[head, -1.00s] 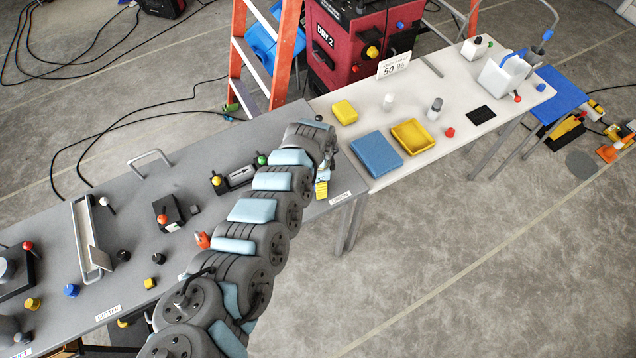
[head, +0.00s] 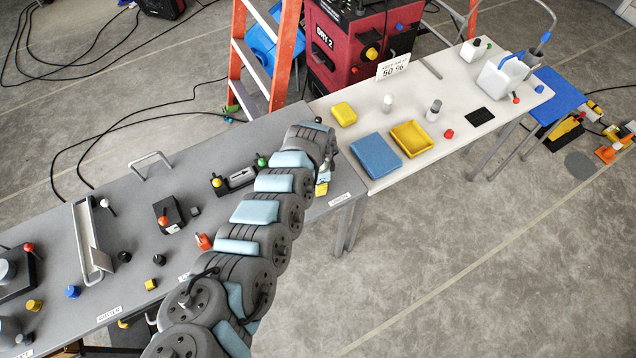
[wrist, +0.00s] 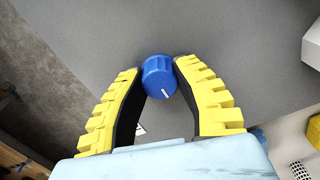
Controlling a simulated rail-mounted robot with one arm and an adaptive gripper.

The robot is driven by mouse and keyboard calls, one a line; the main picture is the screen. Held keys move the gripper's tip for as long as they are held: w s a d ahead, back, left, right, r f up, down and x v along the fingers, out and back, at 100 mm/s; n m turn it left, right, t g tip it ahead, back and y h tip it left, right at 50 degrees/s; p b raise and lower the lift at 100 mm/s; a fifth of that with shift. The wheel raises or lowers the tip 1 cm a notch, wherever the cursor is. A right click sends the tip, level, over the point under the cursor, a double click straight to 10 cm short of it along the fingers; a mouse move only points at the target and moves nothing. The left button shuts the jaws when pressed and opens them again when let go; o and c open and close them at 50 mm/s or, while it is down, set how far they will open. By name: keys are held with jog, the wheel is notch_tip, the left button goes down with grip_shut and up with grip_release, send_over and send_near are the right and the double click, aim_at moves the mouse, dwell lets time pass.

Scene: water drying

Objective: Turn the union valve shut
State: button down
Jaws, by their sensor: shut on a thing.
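A blue round knob (wrist: 160,76) with a white pointer line shows in the wrist view, on the grey bench top; I take it to be the union valve. My gripper (wrist: 159,70) has its two yellow-ribbed, dark-padded fingers closed on either side of it, with the tips at the knob. The white line points down and to the right. In the head view my gripper (head: 321,187) is low over the right end of the grey bench, and my arm and wrist hide the knob.
The grey bench (head: 130,200) carries several coloured knobs and fixtures. A white table (head: 370,110) adjoins it on the right, with a blue pad (head: 376,158) and a yellow tray (head: 411,137) close to my wrist. A small label (head: 341,198) lies at the bench's front edge.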

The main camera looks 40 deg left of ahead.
jog(key=shift+r+n+p, duration=0.2)
jog(key=shift+n+p, duration=0.8)
jog(key=shift+n, duration=0.1)
jog(key=shift+f+n+p, duration=0.1)
jog(key=shift+n+p, duration=0.3)
jog(key=shift+n, duration=0.4)
jog(key=n, duration=0.2)
jog(key=shift+f+n, duration=0.2)
jog(key=shift+n, duration=0.1)
jog(key=n+b, duration=0.2)
jog(key=n, duration=0.3)
jog(key=shift+b, duration=0.4)
jog(key=n+b, duration=0.1)
jog(key=n, duration=0.4)
jog(key=shift+n, duration=0.4)
jog(key=c, duration=0.7)
grip_release()
jog(key=shift+d, duration=0.1)
jog(key=shift+r, duration=0.2)
